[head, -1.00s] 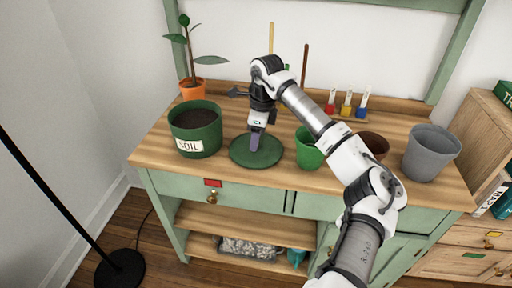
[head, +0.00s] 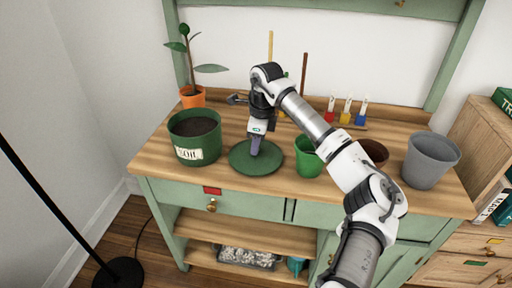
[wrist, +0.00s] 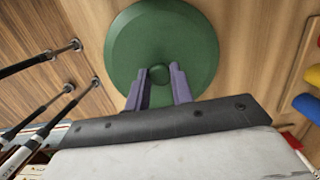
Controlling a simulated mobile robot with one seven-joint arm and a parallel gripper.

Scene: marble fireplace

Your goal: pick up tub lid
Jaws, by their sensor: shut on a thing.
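The tub lid (head: 246,168) is a flat dark green disc with a small round knob. It lies on the wooden bench top, just right of the green soil tub (head: 194,149). In the wrist view the lid (wrist: 160,30) fills the top middle, with its knob between my fingers. My gripper (head: 255,151) points down at the lid's centre and is shut on the knob; it also shows in the wrist view (wrist: 159,76). I see no clear gap between lid and bench. The soil tub is open and full of dark soil.
A small green pot (head: 308,163) stands close right of the lid, with a brown pot (head: 374,151) and a grey pot (head: 428,165) beyond. A potted plant (head: 193,97), a trowel (head: 236,99) and coloured bottles (head: 346,115) are behind. Bare wood lies in front.

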